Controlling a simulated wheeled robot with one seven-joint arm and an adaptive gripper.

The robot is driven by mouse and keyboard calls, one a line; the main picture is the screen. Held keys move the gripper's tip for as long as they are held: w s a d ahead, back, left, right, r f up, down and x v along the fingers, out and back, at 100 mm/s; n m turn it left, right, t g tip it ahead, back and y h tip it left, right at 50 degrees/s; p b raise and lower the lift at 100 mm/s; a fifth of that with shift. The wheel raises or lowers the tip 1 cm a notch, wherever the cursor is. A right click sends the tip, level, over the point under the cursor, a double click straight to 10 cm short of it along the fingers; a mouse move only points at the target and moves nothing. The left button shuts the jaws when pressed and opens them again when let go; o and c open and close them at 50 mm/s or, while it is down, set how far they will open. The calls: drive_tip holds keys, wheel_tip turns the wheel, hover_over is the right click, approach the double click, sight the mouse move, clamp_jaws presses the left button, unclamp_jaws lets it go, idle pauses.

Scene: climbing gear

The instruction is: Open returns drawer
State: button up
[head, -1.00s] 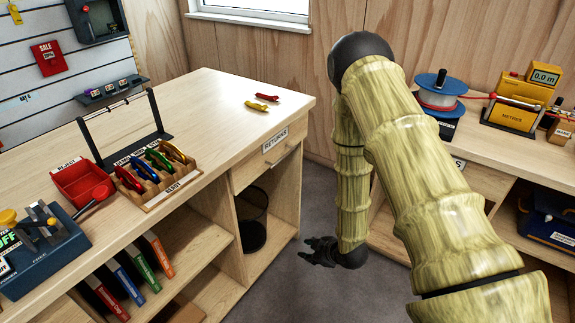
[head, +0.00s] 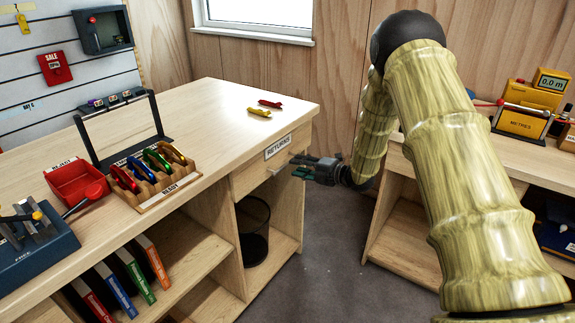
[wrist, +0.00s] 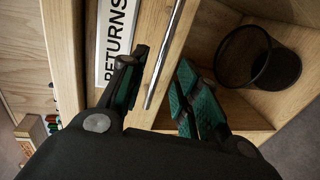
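The returns drawer (head: 248,172) is in the right end of the wooden counter, with a white RETURNS label (head: 278,147) above it. It looks shut. Its thin metal bar handle (wrist: 163,55) shows in the wrist view, running between my fingers. My gripper (head: 303,167) is right at the drawer front in the head view. In the wrist view my gripper (wrist: 158,90) is open, with one green-padded finger on each side of the bar. I cannot tell whether either pad touches it.
A black mesh bin (head: 253,232) stands in the open shelf under the drawer. A red and a yellow carabiner (head: 259,113) lie on the counter top. The side desk (head: 405,195) stands to the right, with free floor (head: 320,245) between.

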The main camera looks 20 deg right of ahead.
sight(287, 164)
drive_tip(key=shift+x, duration=2.8)
clamp_jaws()
